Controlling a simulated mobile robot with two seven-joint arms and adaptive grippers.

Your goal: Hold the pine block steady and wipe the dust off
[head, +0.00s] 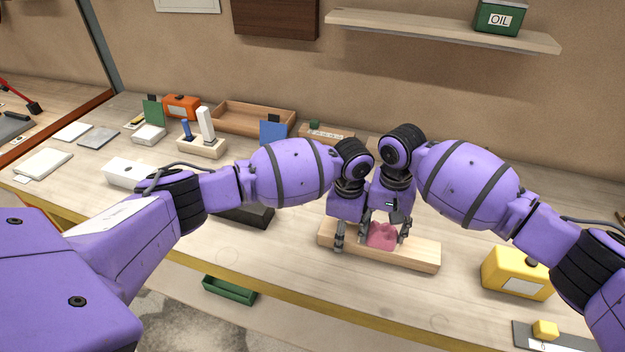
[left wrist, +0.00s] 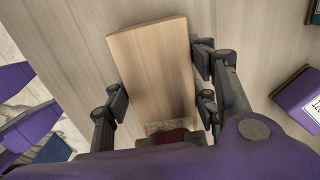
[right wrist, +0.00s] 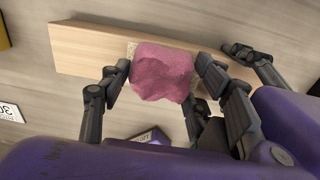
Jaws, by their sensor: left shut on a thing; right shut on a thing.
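The pine block (head: 420,256) lies flat on the workbench. My left gripper (head: 352,230) is shut across its left end; in the left wrist view the fingers (left wrist: 161,92) flank the block's long sides (left wrist: 150,60). My right gripper (head: 385,230) is shut on a crumpled pink cloth (head: 381,236), which rests on the middle of the block. In the right wrist view the cloth (right wrist: 162,72) sits between the fingers (right wrist: 162,78). A grey, speckled dust patch (left wrist: 172,126) shows beside the cloth, which hides part of it.
A yellow box (head: 517,273) stands right of the block, with a dark plate (head: 560,338) in front. A black tray (head: 250,216) lies left of the block, partly behind my left arm.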

